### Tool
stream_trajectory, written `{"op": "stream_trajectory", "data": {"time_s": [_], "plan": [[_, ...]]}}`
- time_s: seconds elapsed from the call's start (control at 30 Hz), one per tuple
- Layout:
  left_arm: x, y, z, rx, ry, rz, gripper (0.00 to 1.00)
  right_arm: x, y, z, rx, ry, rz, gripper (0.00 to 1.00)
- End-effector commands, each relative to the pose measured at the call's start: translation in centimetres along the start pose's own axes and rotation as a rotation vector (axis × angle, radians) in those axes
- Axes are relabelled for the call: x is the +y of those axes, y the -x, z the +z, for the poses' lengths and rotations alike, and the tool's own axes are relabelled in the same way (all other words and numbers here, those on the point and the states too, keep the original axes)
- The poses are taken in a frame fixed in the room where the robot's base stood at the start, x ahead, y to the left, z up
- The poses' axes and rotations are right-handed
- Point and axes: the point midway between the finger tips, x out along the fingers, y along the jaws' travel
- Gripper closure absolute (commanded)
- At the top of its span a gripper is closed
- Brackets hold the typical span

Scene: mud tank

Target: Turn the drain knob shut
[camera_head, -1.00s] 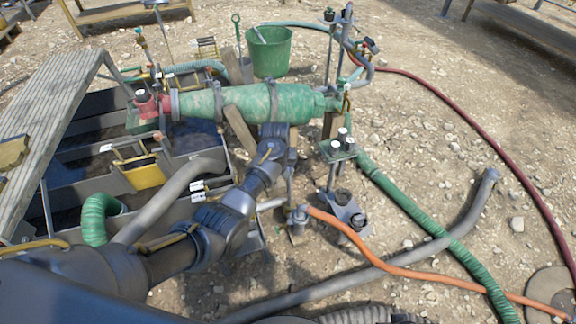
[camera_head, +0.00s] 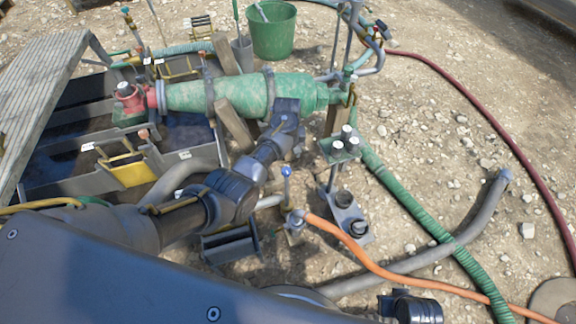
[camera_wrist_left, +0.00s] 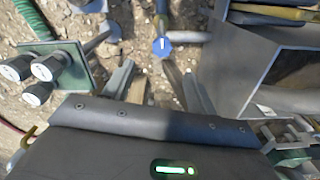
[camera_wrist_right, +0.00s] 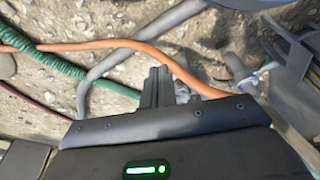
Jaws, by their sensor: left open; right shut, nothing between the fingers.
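A small blue-topped knob (camera_head: 286,172) stands on an upright post by the orange hose's end. In the left wrist view the blue round knob (camera_wrist_left: 162,46), with a white mark, lies ahead of my left gripper (camera_wrist_left: 160,78). The two fingers are open, with the knob roughly in line with their gap; I see no contact. In the head view my left arm reaches over the tank edge, and its fingers are largely hidden behind the wrist. My right gripper (camera_wrist_right: 158,78) is shut and empty above the ground, near the orange hose.
A green plate with several black-and-white knobs (camera_head: 345,147) stands right of the blue knob. The green cylinder (camera_head: 190,96) lies beyond my left wrist, and the tank (camera_head: 70,180) is to the left. Orange (camera_head: 400,278), green (camera_head: 405,205) and grey hoses (camera_head: 470,228) cross the gravel.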

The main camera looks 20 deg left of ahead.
Motion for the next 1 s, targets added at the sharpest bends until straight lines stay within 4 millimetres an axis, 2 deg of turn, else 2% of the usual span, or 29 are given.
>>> {"op": "stream_trajectory", "data": {"time_s": [0.17,0.3,0.53,0.73,1.0], "plan": [[-0.3,-3.2,0.1,-0.004,0.004,-0.002,0.43,0.1,1.9,-0.7,0.020,-0.002,0.003,1.00],[-0.2,-5.8,0.1,-0.003,0.002,-0.001,0.43,0.2,4.3,-1.0,0.033,-0.004,0.005,1.00],[0.0,-8.8,0.1,-0.002,0.000,0.000,0.43,0.2,7.6,-1.5,0.080,0.000,0.006,1.00],[0.0,-10.1,0.1,-0.001,-0.001,0.001,0.43,0.0,9.2,-2.6,0.146,0.012,0.002,1.00],[0.0,-10.2,0.1,0.000,-0.001,0.001,0.43,-0.2,9.5,-2.8,0.157,0.014,0.002,1.00]]}}
